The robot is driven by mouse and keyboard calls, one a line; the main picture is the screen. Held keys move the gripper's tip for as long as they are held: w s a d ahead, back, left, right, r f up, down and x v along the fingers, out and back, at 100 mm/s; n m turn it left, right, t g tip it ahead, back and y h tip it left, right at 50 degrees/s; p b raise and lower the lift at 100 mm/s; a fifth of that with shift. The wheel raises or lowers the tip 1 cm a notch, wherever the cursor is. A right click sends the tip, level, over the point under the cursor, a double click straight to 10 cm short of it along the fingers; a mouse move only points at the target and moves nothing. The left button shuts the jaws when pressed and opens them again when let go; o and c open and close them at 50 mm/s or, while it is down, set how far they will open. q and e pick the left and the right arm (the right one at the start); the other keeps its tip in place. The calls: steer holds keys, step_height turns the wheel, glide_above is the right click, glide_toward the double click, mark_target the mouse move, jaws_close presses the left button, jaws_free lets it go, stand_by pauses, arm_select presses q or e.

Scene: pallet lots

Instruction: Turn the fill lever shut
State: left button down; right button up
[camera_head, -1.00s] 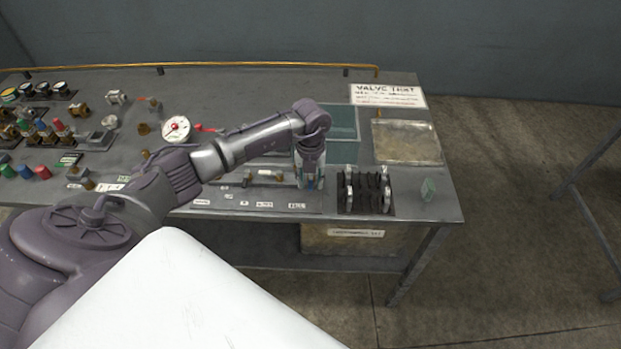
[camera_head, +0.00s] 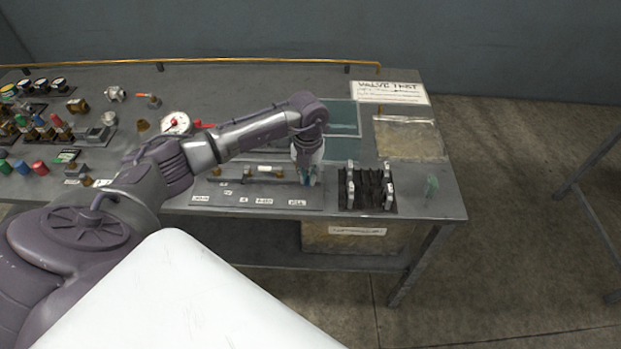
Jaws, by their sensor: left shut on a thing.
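My left gripper (camera_head: 308,178) points down at the right end of a valve manifold plate (camera_head: 225,200) near the table's front edge. It is shut on a small blue thing there, which I take to be the fill lever (camera_head: 311,179). The fingers hide most of it, so its angle cannot be told. A row of small labels (camera_head: 265,201) runs along the plate's front, one of them just below the gripper. My right gripper is not in view.
A black rack with upright pale pieces (camera_head: 367,188) stands just right of the gripper. A small green piece (camera_head: 431,186) is near the table's right edge. Several fittings crowd the left.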

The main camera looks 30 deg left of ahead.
arm_select(q)
steer(key=m+b, duration=0.1)
steer(key=a+m+b, duration=0.1)
steer(key=m, duration=0.1)
steer(key=m+b, duration=0.1)
steer(key=b, duration=0.1)
steer(key=shift+s+a+f+m, duration=0.1)
steer(key=shift+a+f+m, duration=0.1)
steer(key=shift+a+m, duration=0.15)
steer(key=m+b, duration=0.1)
steer(key=a+m+b, duration=0.1)
steer(key=m+b, duration=0.1)
steer(key=shift+a+m, duration=0.1)
steer(key=shift+m, duration=0.15)
steer(key=m+b, duration=0.1)
steer(key=m, duration=0.1)
steer(key=w+a+m+b, duration=0.1)
steer(key=m+b, duration=0.1)
steer(key=shift+a+r, duration=0.1)
steer(key=shift+w+a+r+m+b, duration=0.15)
steer(key=shift+m+b, duration=0.1)
steer(key=shift+m, duration=0.3)
steer(key=shift+w+a+f+m+b, duration=0.15)
steer(key=shift+m+b, duration=0.15)
steer(key=shift+m, duration=0.2)
steer(key=shift+w+a+r+m+b, duration=0.15)
steer(key=shift+m+b, duration=0.1)
steer(key=shift+m, duration=0.3)
steer(key=shift+d, duration=0.1)
